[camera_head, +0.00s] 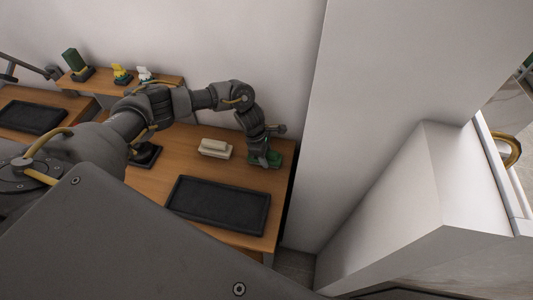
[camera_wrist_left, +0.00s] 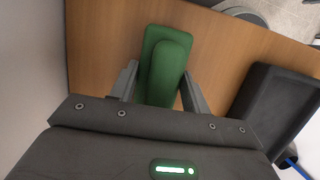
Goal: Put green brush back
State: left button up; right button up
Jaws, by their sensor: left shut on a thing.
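The green brush (camera_head: 276,160) is at the far right end of the wooden bench, partly hidden by my left gripper (camera_head: 265,160). In the left wrist view the green brush (camera_wrist_left: 165,68) lies between the two fingers of my left gripper (camera_wrist_left: 162,85), which is shut on it. I cannot tell whether the brush rests on the bench or is just above it. My right gripper is not in view.
A cream brush (camera_head: 215,149) lies left of the gripper. A black tray (camera_head: 218,205) is at the bench front. A dark holder (camera_head: 146,155) sits behind my arm. A raised shelf (camera_head: 165,82) bears small green, yellow and white items. A white wall stands close on the right.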

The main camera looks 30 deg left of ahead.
pick_arm(q)
jog(key=shift+f+b, duration=0.2)
jog(key=shift+b, duration=0.15)
jog(key=o, duration=0.9)
jog(key=shift+r, duration=0.1)
jog(key=shift+o, duration=0.2)
jog(key=shift+r+p, duration=0.15)
jog(key=shift+p, duration=0.15)
jog(key=b+v, duration=0.5)
jog(key=v, duration=0.5)
jog(key=shift+r, duration=0.4)
jog(key=shift+a+r, duration=0.15)
jog(key=shift+r, duration=0.45)
